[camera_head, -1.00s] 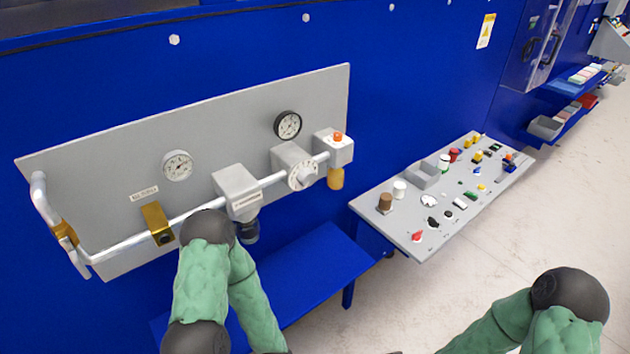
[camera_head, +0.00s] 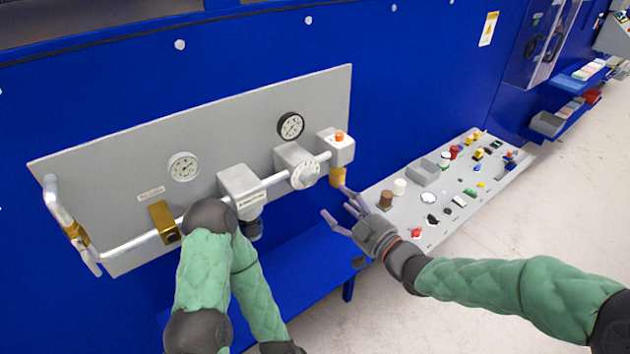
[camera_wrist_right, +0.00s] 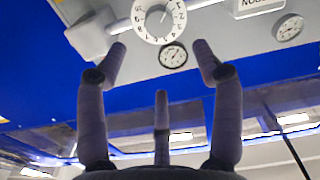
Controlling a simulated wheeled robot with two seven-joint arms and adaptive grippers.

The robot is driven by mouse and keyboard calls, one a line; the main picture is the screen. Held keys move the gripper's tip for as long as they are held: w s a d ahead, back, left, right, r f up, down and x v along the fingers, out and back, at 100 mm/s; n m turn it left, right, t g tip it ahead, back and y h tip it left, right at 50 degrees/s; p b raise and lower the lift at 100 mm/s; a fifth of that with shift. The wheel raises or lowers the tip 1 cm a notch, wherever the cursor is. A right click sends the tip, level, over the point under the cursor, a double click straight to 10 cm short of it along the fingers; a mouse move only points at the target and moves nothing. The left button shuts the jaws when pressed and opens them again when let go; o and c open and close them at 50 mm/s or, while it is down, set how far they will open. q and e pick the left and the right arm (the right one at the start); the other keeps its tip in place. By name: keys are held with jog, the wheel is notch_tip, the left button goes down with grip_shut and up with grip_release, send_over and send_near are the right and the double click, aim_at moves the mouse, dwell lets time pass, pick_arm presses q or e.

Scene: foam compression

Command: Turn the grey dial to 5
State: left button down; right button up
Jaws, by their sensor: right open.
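The grey dial (camera_head: 305,175) is a pale round knob with dark marks, on the pipe of the grey wall panel. In the right wrist view the dial face (camera_wrist_right: 158,18) shows at the top, beyond the gap between the fingers; its setting is too small to read. My right gripper (camera_head: 336,203) is open and empty, below and right of the dial, apart from it, with its fingers pointing up and left. It also shows open in the right wrist view (camera_wrist_right: 160,55). My left arm is bent in front of the panel; its gripper is out of view.
The grey panel (camera_head: 110,165) carries a white gauge (camera_head: 184,167), a black-rimmed gauge (camera_head: 290,126), and a block with an orange button (camera_head: 339,137). A sloped console (camera_head: 408,218) with several buttons stands right of my gripper. A blue shelf (camera_head: 305,280) lies below.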

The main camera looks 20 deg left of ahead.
aim_at(312, 180)
jog(key=b+x, duration=0.1)
jog(key=x, duration=0.9)
jog(key=shift+w+a+f, duration=0.1)
jog(key=shift+w+a, duration=0.15)
jog(key=shift+w, duration=0.05)
jog(key=c, duration=1.1)
